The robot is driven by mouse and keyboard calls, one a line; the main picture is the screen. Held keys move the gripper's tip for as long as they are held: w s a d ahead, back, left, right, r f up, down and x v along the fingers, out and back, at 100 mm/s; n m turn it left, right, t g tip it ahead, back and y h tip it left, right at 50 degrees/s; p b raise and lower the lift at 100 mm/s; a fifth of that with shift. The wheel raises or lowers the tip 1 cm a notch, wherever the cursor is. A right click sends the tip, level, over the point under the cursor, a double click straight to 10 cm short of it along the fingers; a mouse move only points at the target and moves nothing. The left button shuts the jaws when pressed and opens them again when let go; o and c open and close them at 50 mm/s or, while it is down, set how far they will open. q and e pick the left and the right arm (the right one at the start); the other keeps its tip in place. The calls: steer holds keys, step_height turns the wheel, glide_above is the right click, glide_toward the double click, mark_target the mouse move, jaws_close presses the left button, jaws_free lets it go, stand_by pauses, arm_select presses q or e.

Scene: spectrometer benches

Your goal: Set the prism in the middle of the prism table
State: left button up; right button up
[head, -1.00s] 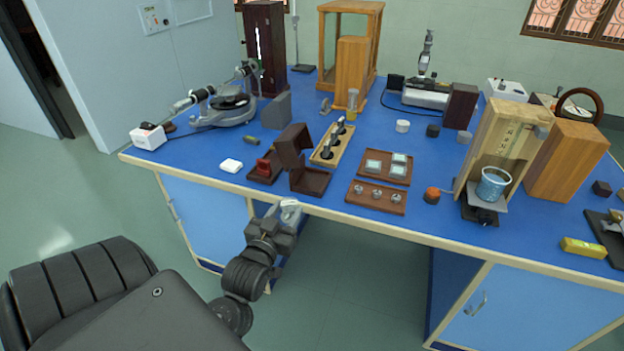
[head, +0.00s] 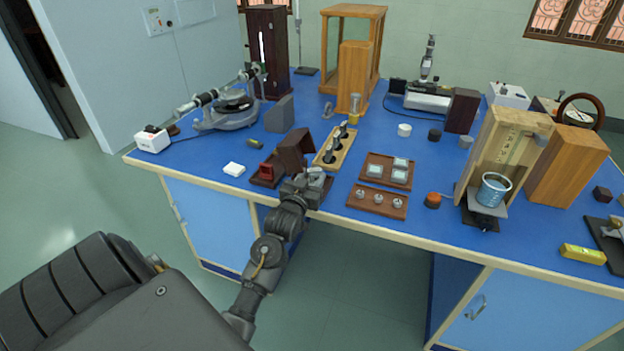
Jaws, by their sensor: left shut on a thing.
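My left gripper (head: 314,180) is at the open brown wooden box (head: 294,150) near the table's front edge. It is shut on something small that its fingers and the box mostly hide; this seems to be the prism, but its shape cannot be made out. The prism table (head: 235,104) is the dark round plate on the grey spectrometer (head: 213,118), at the back left of the bench. It looks bare. The gripper is in front of it and to its right. My right gripper is not in view.
Two brown trays (head: 372,203) lie to the right. A grey block (head: 279,114) stands beside the spectrometer.

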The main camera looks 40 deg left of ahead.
arm_select(q)
steer(key=shift+w+a+f+p, duration=0.1)
steer(key=shift+w+a+p, duration=0.05)
steer(key=shift+w+p, duration=0.25)
steer(key=shift+f, duration=0.6)
steer(key=o, duration=1)
steer(key=shift+s+a, duration=0.1)
